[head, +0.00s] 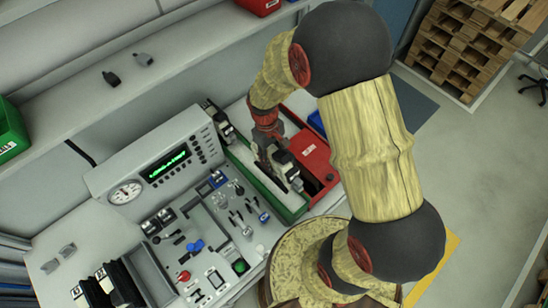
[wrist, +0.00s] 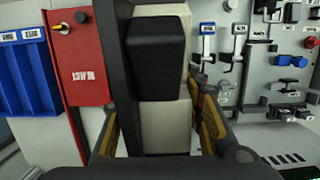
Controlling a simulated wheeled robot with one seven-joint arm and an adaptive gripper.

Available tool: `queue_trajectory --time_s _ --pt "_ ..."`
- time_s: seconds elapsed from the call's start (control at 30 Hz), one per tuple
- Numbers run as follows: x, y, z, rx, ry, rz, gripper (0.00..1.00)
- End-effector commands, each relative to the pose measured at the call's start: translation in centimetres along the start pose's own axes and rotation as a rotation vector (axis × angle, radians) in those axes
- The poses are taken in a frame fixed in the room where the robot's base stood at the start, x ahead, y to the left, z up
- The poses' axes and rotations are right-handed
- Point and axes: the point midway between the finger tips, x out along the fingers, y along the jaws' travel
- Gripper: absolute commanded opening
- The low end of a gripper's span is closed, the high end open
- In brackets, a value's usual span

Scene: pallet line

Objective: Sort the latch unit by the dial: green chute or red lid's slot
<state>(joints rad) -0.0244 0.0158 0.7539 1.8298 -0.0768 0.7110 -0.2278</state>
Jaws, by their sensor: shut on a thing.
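My gripper (head: 268,150) is shut on the latch unit (head: 286,168), a black and off-white block, holding it over the green chute (head: 262,184) beside the red lid. In the wrist view the unit (wrist: 160,110) stands upright between my gripper's fingers (wrist: 160,135). The red lid (head: 308,152) lies right of the chute in the head view; in the wrist view it is at left (wrist: 78,60), with a white label. The lid's slot is not clear to see. The round white dial (head: 125,193) is on the grey tester; its needle is too small to read.
The tester's display (head: 168,164) shows green characters. A panel of switches and latches (head: 215,240) lies in front. Another black and white unit (head: 217,118) stands by the tester. A blue bin (wrist: 28,70) is beyond the red lid. A green bin (head: 8,130) is far left.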

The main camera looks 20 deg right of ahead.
Motion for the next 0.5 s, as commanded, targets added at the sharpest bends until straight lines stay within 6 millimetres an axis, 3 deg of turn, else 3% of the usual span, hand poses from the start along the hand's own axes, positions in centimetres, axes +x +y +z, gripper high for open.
queue_trajectory --time_s 0.5 --pt "4.4 0.0 -0.8 0.001 0.0 0.0 0.01"
